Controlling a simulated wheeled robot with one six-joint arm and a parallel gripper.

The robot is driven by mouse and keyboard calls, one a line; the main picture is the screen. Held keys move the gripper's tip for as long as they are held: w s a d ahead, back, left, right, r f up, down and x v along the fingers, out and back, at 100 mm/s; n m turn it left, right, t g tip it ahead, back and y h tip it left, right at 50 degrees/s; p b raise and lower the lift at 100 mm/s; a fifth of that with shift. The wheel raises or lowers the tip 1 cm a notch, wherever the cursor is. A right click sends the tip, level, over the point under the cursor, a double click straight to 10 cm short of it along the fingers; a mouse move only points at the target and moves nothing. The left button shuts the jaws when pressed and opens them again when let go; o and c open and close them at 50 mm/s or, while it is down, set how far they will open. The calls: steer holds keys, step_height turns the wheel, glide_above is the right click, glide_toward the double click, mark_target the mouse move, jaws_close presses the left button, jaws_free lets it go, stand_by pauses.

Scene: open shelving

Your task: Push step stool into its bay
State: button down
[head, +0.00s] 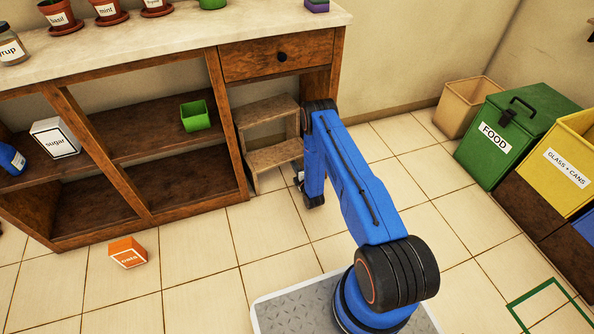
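The wooden two-step stool (272,156) stands upright on the floor in the open bay under the drawer, beside the bay's left upright (229,125). Its lower step faces out, and its front foot looks about level with the cabinet's front edge; I cannot tell exactly how deep it sits. My blue arm reaches down at the stool's right side and hides part of it and of the bay's right side. My gripper (299,179) is low near the floor, by the stool's front right corner. Its fingers are mostly hidden, and I cannot tell whether it touches the stool.
An orange box (128,252) lies on the tiles at front left. A green pot (195,116) and a sugar box (55,138) are on the shelf. A tan bin (468,104), green FOOD bin (510,135) and yellow bin (565,165) stand right. The middle floor is clear.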

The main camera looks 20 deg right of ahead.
mark_target(299, 160)
steer(key=shift+w+d, duration=0.25)
steer(key=shift+d, duration=0.35)
steer(key=shift+w+d, duration=0.25)
steer(key=shift+d, duration=0.4)
steer(key=shift+w+d, duration=0.25)
steer(key=shift+d, duration=0.35)
steer(key=shift+w+d, duration=0.2)
steer(key=shift+d, duration=0.45)
steer(key=shift+w+d, duration=0.15)
steer(key=shift+d, duration=0.5)
steer(key=shift+a, duration=0.1)
